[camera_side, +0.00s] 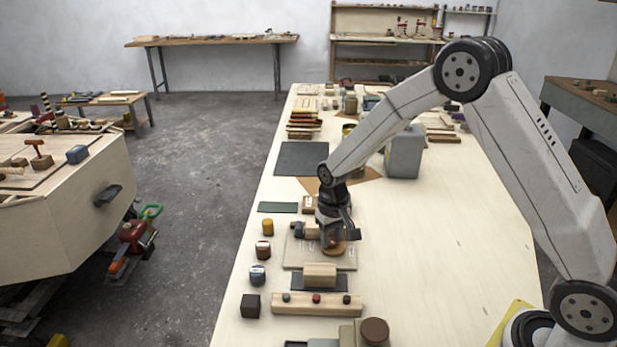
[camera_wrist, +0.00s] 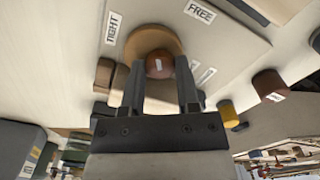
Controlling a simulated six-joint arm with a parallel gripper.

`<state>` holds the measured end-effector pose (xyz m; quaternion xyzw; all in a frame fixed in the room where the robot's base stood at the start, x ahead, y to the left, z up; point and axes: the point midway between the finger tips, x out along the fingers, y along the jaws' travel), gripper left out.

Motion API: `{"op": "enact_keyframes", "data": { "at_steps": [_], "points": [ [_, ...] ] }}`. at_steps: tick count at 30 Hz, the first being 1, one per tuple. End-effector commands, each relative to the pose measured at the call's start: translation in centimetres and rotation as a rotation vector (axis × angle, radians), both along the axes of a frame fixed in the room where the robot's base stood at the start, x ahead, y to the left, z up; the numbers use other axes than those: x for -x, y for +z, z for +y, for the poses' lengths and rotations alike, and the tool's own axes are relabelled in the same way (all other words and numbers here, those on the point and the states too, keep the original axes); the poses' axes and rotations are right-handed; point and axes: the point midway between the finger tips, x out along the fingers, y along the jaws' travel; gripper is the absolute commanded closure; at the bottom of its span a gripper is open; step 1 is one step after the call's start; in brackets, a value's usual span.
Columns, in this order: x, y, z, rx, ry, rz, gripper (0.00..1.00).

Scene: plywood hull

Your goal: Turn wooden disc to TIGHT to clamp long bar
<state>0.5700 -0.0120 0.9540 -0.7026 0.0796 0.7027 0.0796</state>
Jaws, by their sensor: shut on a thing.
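The wooden disc (camera_wrist: 146,40) lies on a pale board (camera_wrist: 232,52), with a round brown knob (camera_wrist: 160,66) on it. In the side view the disc (camera_side: 335,250) shows just below my gripper (camera_side: 334,236). In the wrist view my gripper (camera_wrist: 160,84) points at the disc, its fingers on either side of the knob and shut on it. A TIGHT label (camera_wrist: 113,27) is left of the disc and a FREE label (camera_wrist: 200,11) is to the upper right. A wooden block (camera_side: 312,228) sits beside my gripper; I cannot tell which piece is the clamped bar.
Several small pots, including a yellow one (camera_side: 267,227), line the table's left edge.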

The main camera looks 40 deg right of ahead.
Motion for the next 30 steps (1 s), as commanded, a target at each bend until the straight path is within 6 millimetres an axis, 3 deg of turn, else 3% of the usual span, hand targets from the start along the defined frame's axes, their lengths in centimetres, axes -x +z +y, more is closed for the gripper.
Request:
{"op": "enact_keyframes", "data": {
  "at_steps": [30],
  "points": [
    [-0.03,0.06,-0.08,0.0,0.91,0.0,1.0]
  ]
}}
